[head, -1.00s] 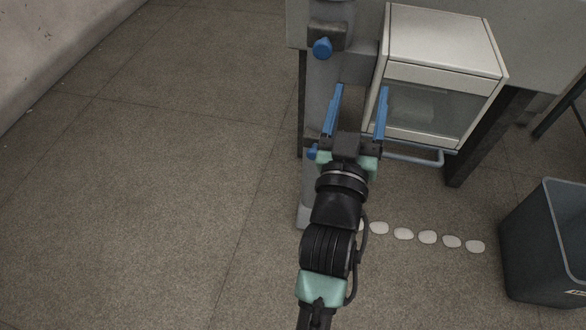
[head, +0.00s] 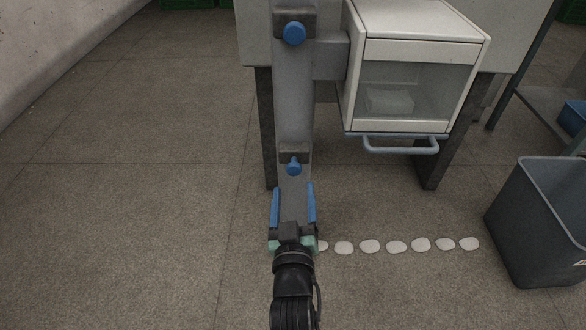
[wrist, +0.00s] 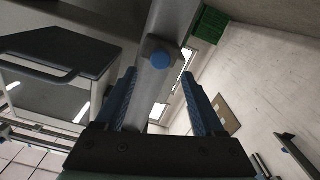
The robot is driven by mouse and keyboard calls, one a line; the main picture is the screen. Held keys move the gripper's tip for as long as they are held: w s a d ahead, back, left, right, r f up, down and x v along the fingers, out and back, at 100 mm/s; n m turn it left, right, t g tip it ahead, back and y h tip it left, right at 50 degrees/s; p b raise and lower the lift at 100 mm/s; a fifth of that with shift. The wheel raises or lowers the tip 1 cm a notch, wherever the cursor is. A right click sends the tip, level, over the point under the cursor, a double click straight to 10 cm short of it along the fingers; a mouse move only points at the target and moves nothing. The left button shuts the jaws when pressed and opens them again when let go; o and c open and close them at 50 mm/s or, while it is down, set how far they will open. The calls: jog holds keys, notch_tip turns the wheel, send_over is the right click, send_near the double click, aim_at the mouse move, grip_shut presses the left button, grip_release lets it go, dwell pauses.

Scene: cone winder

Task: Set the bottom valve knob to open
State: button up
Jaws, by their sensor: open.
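The bottom valve knob (head: 294,166) is a small blue knob on a dark block, low on a grey upright post (head: 293,95). Another blue knob (head: 294,33) sits higher on the same post. My gripper (head: 293,205) is open and empty, its blue fingers pointing up the picture at the post, just below the bottom knob in the head view. The wrist view shows one blue knob (wrist: 160,60) ahead, between and beyond the fingertips (wrist: 160,92); I cannot tell which knob it is. No finger visibly touches a knob.
A white cabinet (head: 425,25) with a glass front and a grey handle bar (head: 400,148) stands right of the post. A row of white stones (head: 396,247) lies on the floor. A grey bin (head: 540,225) stands at right. The floor at left is clear.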

aim_at(293, 171)
jog(key=w+b, duration=0.3)
jog(key=w, duration=0.3)
jog(key=shift+w+f, duration=0.15)
jog(key=shift+w+r+b, duration=0.2)
jog(key=shift+w+b, duration=0.15)
jog(key=shift+w, duration=0.4)
grip_shut()
dwell(0.7)
